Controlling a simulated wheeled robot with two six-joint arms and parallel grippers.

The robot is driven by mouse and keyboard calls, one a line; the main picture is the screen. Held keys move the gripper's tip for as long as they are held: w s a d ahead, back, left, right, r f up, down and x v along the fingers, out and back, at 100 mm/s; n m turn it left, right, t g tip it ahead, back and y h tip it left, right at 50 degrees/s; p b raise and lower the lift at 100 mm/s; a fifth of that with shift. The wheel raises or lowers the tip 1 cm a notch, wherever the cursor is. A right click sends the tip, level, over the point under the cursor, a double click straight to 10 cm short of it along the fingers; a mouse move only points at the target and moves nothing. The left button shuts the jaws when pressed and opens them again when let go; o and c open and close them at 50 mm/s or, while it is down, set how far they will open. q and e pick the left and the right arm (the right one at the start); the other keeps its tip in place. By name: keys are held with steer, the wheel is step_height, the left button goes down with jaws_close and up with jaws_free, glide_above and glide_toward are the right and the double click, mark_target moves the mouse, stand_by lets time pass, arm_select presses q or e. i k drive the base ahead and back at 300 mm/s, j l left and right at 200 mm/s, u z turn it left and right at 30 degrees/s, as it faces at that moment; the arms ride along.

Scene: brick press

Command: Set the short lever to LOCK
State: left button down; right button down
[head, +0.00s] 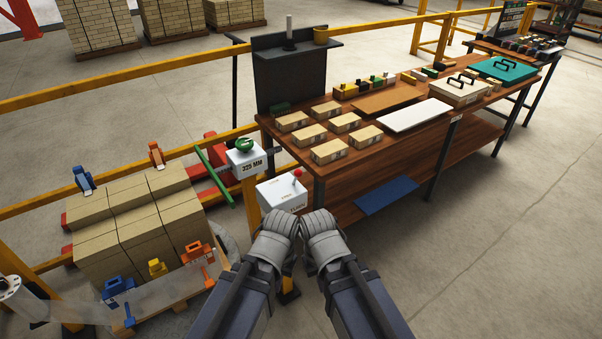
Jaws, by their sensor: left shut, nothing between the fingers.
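A short lever with a red knob (297,172) sticks up from a white box (280,194) in front of the workbench's left end. The box carries small lettering that is too small to read, and its lower right part is hidden behind my grippers. I cannot tell which setting the lever is at. My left gripper (283,216) is shut and empty, just below and in front of the box, apart from the knob. My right gripper (318,218) is close beside it on the right; its fingertips are too unclear to tell whether they are open.
A white box marked 325 MM (246,162) with a green knob (244,144) stands on a yellow post to the left. A wooden workbench (380,165) with bricks and trays is behind. The floor at right is clear.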

mark_target(298, 172)
steer(key=i+l+u, duration=0.2)
steer(key=l+u, duration=0.15)
steer(key=l, duration=0.45)
steer(key=i+l+u, duration=0.15)
steer(key=l+u, duration=0.25)
steer(key=l, duration=0.4)
steer(key=l+u, duration=0.35)
steer(key=l, duration=0.45)
steer(key=j, duration=0.2)
